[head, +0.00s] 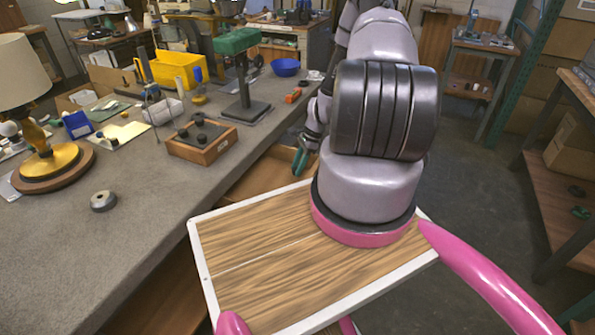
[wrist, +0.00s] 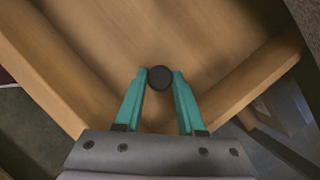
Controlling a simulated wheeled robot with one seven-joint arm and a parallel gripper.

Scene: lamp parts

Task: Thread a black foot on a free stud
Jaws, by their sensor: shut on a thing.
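My gripper (wrist: 159,80) is shut on a small round black foot (wrist: 160,77), held between the tips of its teal fingers. In the head view my gripper (head: 301,160) hangs beyond the bench's edge, and the foot in it cannot be made out. Further black feet (head: 199,120) sit in a small wooden box (head: 205,152) on the bench, left of my gripper. A lamp with a brass body and round wooden base (head: 50,178) stands upright at the left. No stud can be made out in either view.
Below the gripper is a wooden surface with raised edges (wrist: 225,40). The grey bench (head: 140,255) holds a grey ring (head: 103,201), a green-topped stand (head: 243,80), a yellow bin (head: 175,68) and a blue bowl (head: 285,67). The bench's front is mostly clear.

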